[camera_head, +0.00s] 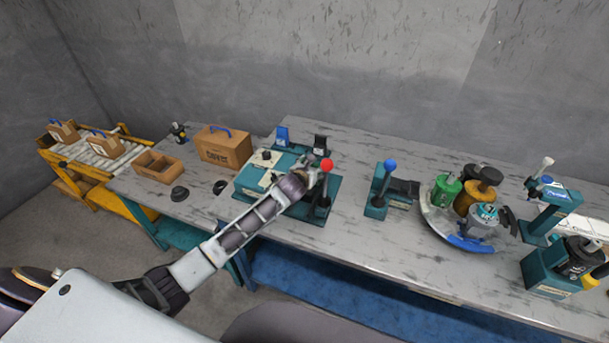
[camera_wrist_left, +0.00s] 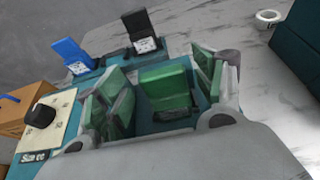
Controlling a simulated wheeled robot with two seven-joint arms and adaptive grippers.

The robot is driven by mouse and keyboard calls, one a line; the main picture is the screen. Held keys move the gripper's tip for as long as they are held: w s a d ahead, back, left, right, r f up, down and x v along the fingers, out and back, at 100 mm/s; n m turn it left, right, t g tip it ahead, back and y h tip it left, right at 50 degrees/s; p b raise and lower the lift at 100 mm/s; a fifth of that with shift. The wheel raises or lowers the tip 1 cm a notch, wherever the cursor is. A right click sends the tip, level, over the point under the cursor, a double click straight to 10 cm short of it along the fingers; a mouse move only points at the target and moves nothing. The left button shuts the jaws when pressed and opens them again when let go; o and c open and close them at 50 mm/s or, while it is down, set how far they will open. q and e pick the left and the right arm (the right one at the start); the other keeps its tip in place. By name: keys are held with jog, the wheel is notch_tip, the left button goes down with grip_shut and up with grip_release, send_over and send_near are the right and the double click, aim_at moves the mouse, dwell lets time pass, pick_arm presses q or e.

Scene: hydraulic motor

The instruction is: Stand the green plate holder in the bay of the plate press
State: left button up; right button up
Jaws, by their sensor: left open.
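The plate press (camera_head: 250,184) is a teal machine on the table, with a cream panel, a black knob and a red-knobbed lever. A blue holder (camera_wrist_left: 74,55) and a black holder (camera_wrist_left: 140,30) stand upright at its back. The green plate holder (camera_wrist_left: 167,88) stands upright between the fingers of my left gripper (camera_head: 307,174) in the left wrist view. The fingers are open, one on each side of it, with visible gaps. Its foot is partly hidden, and I cannot tell whether it is seated in the bay. My arm hides it in the head view. My right gripper is not in view.
A cardboard box (camera_head: 224,147) and an open divided tray (camera_head: 158,166) lie left of the press. A blue-knobbed lever station (camera_head: 379,190) stands to the right, then a round carousel (camera_head: 437,222) with motor parts. Bare table lies between the press and that station.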

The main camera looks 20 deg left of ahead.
pick_arm(q)
jog(key=shift+v, duration=5)
jog(key=shift+s+r, duration=0.1)
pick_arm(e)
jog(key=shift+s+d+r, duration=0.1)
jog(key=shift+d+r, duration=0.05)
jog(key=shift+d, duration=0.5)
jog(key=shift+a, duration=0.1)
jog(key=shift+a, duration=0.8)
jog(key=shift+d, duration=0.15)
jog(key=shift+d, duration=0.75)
